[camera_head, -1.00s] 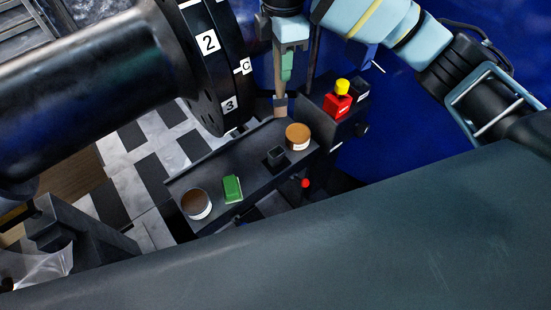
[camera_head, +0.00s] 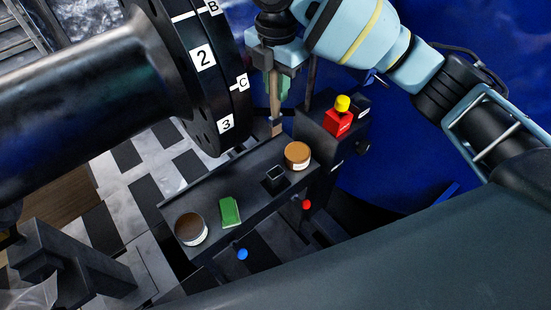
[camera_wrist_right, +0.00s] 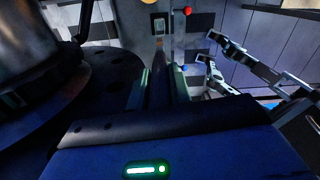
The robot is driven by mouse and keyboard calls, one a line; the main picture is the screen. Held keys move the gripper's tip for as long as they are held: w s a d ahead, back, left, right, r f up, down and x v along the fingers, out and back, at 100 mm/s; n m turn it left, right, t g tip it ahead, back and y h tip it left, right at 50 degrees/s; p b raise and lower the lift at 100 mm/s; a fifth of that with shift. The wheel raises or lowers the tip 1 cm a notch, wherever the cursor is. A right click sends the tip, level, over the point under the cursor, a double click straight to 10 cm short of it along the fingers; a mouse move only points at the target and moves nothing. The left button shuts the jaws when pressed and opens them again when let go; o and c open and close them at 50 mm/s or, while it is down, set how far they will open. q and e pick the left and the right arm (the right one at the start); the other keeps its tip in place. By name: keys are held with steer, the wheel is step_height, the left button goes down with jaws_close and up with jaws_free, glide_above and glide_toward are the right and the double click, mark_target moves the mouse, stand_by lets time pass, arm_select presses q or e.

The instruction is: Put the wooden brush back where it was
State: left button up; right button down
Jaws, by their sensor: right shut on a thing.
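My right gripper (camera_head: 276,85) points down and is shut on the wooden brush (camera_head: 275,106), whose pale handle hangs below the fingers. The brush is roughly upright, above the far edge of the dark shelf (camera_head: 240,185). A small black square holder (camera_head: 275,178) stands on the shelf, nearer the camera than the brush and apart from it. In the right wrist view the gripper's green-edged fingers (camera_wrist_right: 165,85) close around a dark, shaded shaft. My left gripper does not show.
On the shelf are an orange-brown tin (camera_head: 297,155), a green block (camera_head: 230,211) and a dark-brown tin (camera_head: 191,229). A large numbered black flange (camera_head: 205,60) is close left of the gripper.

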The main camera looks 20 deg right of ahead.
mark_target(276, 123)
step_height(276, 123, down, 16)
steer(key=shift+f+b, duration=0.2)
steer(key=shift+b, duration=0.45)
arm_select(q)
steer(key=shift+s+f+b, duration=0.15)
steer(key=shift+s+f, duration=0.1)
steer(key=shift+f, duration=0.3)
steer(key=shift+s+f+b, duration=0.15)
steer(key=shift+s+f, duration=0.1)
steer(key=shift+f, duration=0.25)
arm_select(e)
step_height(276, 123, down, 6)
steer(key=shift+f, duration=0.15)
steer(key=c, duration=1.3)
jaws_free()
steer(key=shift+f, duration=0.15)
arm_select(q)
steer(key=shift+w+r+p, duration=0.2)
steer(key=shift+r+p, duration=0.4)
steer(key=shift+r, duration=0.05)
arm_select(e)
step_height(276, 123, up, 12)
steer(key=shift+r, duration=0.15)
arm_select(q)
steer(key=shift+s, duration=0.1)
arm_select(e)
steer(key=shift+s, duration=0.1)
